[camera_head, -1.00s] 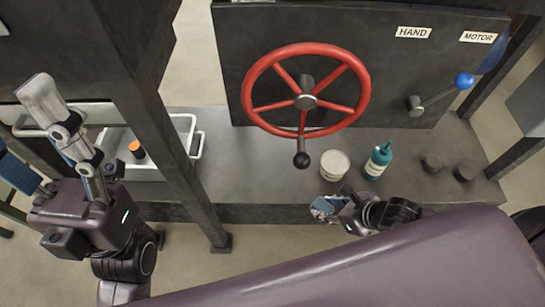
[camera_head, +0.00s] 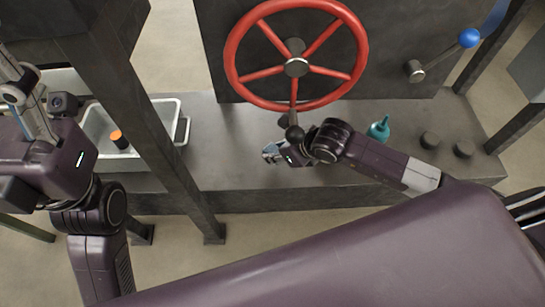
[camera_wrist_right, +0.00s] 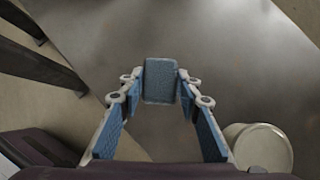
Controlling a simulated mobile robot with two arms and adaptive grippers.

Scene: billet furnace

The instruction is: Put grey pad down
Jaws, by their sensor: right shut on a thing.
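The grey pad (camera_wrist_right: 160,80) is a small bluish-grey block in the right wrist view. My right gripper (camera_wrist_right: 160,88) is shut on it, with the pad between the fingertips. In the head view my right gripper (camera_head: 270,153) is over the grey bench (camera_head: 235,178), below the red wheel's handle. The pad is too small there to make out clearly. I cannot tell whether it touches the bench.
A teal bottle (camera_head: 379,130) and two dark knobs (camera_head: 430,140) are to the right. A white tray (camera_head: 165,112) holds an orange-topped cylinder (camera_head: 120,139).

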